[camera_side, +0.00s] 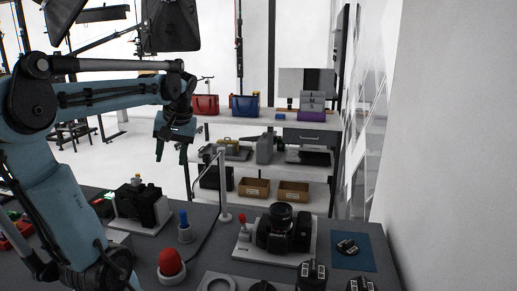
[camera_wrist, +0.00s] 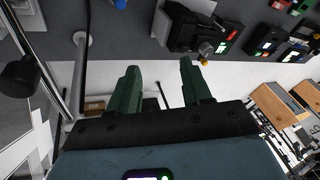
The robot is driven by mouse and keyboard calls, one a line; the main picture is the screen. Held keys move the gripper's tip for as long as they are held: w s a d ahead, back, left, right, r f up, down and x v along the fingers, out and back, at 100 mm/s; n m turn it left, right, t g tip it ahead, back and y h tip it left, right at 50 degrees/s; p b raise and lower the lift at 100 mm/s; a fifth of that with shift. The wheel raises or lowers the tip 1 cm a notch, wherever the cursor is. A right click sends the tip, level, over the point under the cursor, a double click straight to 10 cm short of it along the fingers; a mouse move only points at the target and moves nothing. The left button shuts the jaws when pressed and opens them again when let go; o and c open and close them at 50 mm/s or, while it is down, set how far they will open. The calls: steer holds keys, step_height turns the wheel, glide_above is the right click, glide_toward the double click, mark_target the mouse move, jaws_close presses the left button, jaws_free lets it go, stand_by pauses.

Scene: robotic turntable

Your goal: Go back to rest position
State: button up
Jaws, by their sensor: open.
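My gripper (camera_side: 171,154) hangs from my blue arm at the left of the side view, fingers pointing down. It is above the table's far edge, clear of the objects there. Its two green fingers are apart with nothing between them. In the wrist view the fingers (camera_wrist: 160,68) also stand apart and empty, with floor visible between them. The grey table (camera_side: 225,241) lies below, and its edge crosses the upper part of the wrist view.
A black camera (camera_side: 275,232) on a light base, a red dome (camera_side: 171,264), a blue-topped peg (camera_side: 184,226) and a black device (camera_side: 140,205) stand on the table. A thin white post (camera_side: 222,185) rises near the gripper. Shelves (camera_side: 265,170) stand behind.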

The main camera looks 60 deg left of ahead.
steer(key=w+d+r+m+t+y, duration=0.2)
steer(key=w+m, duration=0.3)
steer(key=w+d+r+m+t+y, duration=0.2)
steer(key=w+m, duration=0.2)
steer(key=w, duration=0.1)
steer(key=d+f+m+t+h, duration=0.2)
steer(key=d+f+h, duration=0.2)
steer(key=d, duration=0.7)
steer(key=s+d+f+m+t+h, duration=0.1)
steer(key=d+f+m+t+h, duration=0.1)
steer(key=d+f, duration=0.6)
steer(key=d+h, duration=0.1)
steer(key=d, duration=0.3)
steer(key=shift+d+f+m+t+h, duration=0.15)
steer(key=shift+d+m+t+h, duration=0.15)
steer(key=shift+t+h, duration=0.1)
